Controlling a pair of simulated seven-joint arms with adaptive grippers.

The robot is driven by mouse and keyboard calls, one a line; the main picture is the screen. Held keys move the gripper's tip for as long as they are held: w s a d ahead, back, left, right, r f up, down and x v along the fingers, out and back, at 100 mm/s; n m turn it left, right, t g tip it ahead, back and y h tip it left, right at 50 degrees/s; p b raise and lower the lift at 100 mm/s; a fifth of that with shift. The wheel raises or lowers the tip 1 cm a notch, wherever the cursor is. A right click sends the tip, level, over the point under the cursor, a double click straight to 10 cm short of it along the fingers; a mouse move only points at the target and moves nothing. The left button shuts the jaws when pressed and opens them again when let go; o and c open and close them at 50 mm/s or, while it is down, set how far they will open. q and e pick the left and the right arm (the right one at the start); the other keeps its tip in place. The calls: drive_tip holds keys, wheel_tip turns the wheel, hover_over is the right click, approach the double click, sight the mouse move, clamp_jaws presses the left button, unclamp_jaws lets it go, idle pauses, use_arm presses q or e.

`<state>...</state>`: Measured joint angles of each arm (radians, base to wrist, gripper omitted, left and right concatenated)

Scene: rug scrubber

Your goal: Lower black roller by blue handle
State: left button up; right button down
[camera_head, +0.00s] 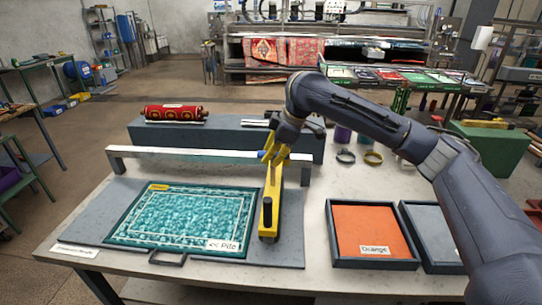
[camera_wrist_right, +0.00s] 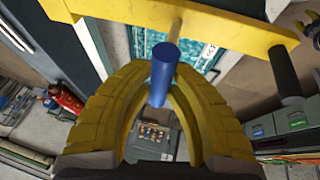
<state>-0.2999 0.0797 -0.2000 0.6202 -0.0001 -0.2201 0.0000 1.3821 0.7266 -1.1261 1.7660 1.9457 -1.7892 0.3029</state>
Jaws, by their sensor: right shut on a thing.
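My right gripper (camera_head: 273,153), with yellow fingers, is shut on the blue handle (camera_wrist_right: 162,75), which shows between the fingers in the right wrist view. The handle sticks out from a yellow arm (camera_head: 276,190) that runs along the right side of the rug tray. A black cylinder (camera_head: 268,204) stands out from the near part of this arm; it also shows at the right in the wrist view (camera_wrist_right: 287,72). I cannot tell whether it is the black roller. No other roller shows clearly. My left gripper is not in view.
A teal rug (camera_head: 185,218) lies in a dark-framed tray on a grey board, left of the yellow arm. A pale rail (camera_head: 200,155) spans behind it. A tray with an orange panel (camera_head: 362,225) lies to the right. A rolled red rug (camera_head: 174,112) sits at the back.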

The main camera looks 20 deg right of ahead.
sight(271, 185)
wheel_tip(271, 185, down, 6)
drive_tip(key=shift+r, duration=0.1)
idle(0.4)
drive_tip(key=c, duration=1.3)
unclamp_jaws()
drive_tip(key=shift+r, duration=0.15)
drive_tip(key=v, duration=1.2)
